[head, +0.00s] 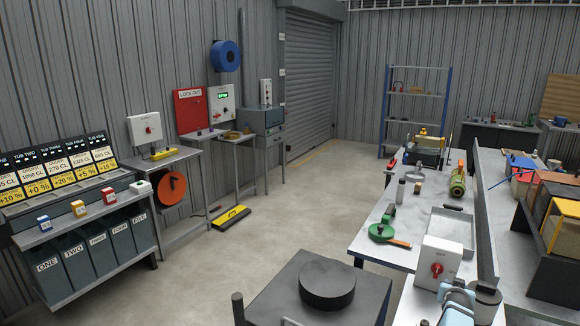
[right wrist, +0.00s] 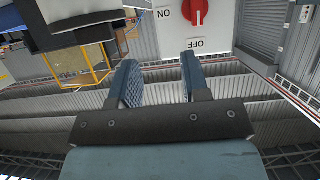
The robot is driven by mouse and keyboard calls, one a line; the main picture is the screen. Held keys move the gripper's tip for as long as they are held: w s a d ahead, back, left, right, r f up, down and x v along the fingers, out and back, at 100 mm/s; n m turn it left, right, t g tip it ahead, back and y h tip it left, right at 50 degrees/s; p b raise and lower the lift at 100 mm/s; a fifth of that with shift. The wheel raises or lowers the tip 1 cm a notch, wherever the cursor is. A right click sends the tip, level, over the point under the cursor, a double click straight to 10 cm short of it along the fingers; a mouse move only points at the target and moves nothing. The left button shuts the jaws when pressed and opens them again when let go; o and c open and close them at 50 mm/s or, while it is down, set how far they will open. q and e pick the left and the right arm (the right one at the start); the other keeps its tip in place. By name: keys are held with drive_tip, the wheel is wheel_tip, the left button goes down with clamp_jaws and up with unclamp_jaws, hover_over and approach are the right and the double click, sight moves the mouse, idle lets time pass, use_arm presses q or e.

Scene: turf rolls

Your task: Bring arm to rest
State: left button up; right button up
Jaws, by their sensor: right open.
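My right gripper shows at the bottom right of the head view (head: 458,297), just in front of the white switch box (head: 441,262) with a red knob. In the right wrist view the two blue-grey fingers of this gripper (right wrist: 160,80) stand apart with nothing between them. The same switch box (right wrist: 212,22), marked ON and OFF, appears upside down beyond the fingertips, and I see no contact with it. My left gripper is not in view.
A long workbench (head: 377,221) carries a green tool (head: 381,232), a grey tray (head: 452,229) and small items. A dark stand with orange and black bins (head: 560,210) is at the right. Bare floor (head: 290,215) lies between the bench and the left wall tables.

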drive_tip(key=s+f+n+t, duration=0.1)
drive_tip(key=s+f+n, duration=0.15)
drive_tip(key=s, duration=0.65)
drive_tip(key=s+f+n, duration=0.2)
drive_tip(key=s+f, duration=0.2)
drive_tip(key=s, duration=0.4)
drive_tip(key=s+a+f+n+g+y, duration=0.1)
drive_tip(key=s+a+y, duration=0.8)
drive_tip(key=s+a, duration=2.1)
wheel_tip(320, 180, down, 2)
drive_tip(key=n, duration=0.3)
drive_tip(key=shift+s+a+f+g+y, duration=0.15)
drive_tip(key=shift+s+a+g+y, duration=0.15)
drive_tip(key=shift+a+y, duration=0.1)
drive_tip(key=shift+w, duration=0.1)
